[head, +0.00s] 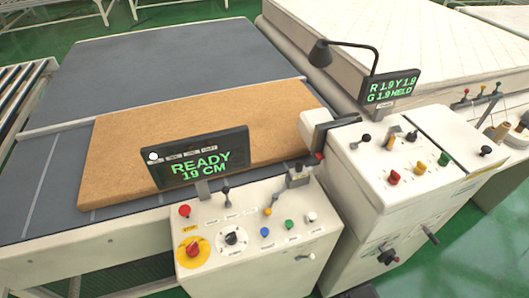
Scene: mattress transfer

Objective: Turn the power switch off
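The front control box (215,275) stands in the lower middle of the head view. On its left side is a red rotary knob on a round yellow plate (193,250), which looks like the power switch. Its label and exact setting are too small to read. A red button (184,211) sits above it, and a black knob on a white dial (232,239) is to its right. The display (205,165) above the box is lit green and reads "READY 19 CM". Neither of my grippers can be made out, and nothing covers the red knob.
A brown slab (215,125) lies on the grey conveyor bed (170,62) behind the display. A second white console (365,180) with coloured knobs and a lit display (391,88) stands to the right. A black lamp (320,54) overhangs the bed. A white quilted mattress (420,40) lies behind.

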